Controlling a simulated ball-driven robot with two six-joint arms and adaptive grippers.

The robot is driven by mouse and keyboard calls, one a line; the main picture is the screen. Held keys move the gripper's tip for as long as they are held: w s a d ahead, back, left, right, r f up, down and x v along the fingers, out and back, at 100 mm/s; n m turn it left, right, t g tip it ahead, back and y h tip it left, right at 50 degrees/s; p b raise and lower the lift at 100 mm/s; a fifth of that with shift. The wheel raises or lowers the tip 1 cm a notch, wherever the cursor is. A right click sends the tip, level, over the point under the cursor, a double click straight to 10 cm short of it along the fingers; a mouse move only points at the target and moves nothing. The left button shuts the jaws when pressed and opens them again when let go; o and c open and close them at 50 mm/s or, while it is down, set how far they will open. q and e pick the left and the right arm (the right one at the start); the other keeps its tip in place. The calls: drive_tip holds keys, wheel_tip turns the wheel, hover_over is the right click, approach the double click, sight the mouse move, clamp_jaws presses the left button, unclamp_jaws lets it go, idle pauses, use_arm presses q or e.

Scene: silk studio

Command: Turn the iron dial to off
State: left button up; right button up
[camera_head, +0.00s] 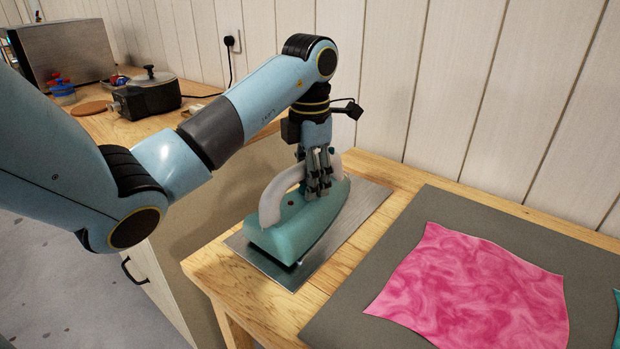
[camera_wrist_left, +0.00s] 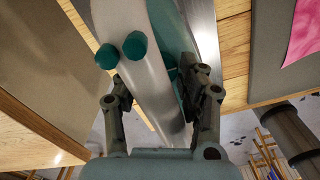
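The iron (camera_head: 296,224) has a teal body and a pale handle (camera_head: 277,196). It sits on a metal plate (camera_head: 366,212) on the wooden table. Two round teal knobs (camera_wrist_left: 134,45) show on the handle there; which one is the dial I cannot tell. Whether the fingers touch the iron is unclear. My right gripper is not in view.
A grey mat (camera_head: 395,268) with a pink marbled cloth (camera_head: 470,285) lies right of the iron. A dark pot (camera_head: 150,95) stands on the counter at the back left. The plank wall (camera_head: 450,80) is close behind the table.

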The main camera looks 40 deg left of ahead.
use_arm(q)
drive_tip(key=c, duration=0.4)
drive_tip(key=shift+o, duration=0.2)
drive_tip(key=shift+n, duration=0.4)
drive_tip(key=n+p, duration=0.1)
drive_tip(key=n, duration=0.2)
drive_tip(key=shift+n, duration=1.1)
drive_tip(key=o, duration=1.2)
drive_tip(key=shift+c, duration=0.2)
